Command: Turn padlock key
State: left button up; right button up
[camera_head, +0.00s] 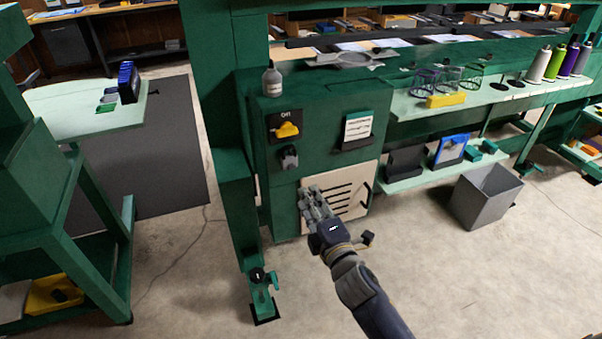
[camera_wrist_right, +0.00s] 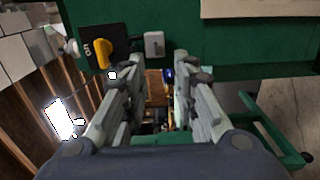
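A small grey padlock-like block (camera_head: 289,156) is mounted on the front of the green cabinet, just below a yellow rotary switch (camera_head: 287,130) on a black plate marked ON. No separate key can be made out. My right gripper (camera_head: 310,193) is in front of the cabinet, below the padlock, over the cream slotted panel. In the right wrist view its two fingers (camera_wrist_right: 160,75) are spread with nothing held between them. The grey block (camera_wrist_right: 154,43) shows beyond the fingertips, apart from them, with the yellow switch (camera_wrist_right: 103,54) to its left. My left gripper is not in view.
A grey bin (camera_head: 485,195) stands on the floor at right. A green post (camera_head: 232,190) rises left of the cabinet. Floor in front is clear.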

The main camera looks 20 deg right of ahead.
aim_at(293, 169)
jog(key=w, duration=1.1)
jog(key=shift+a+r, duration=0.25)
jog(key=shift+r, duration=0.05)
jog(key=shift+s, duration=0.1)
jog(key=shift+c, duration=0.3)
grip_shut()
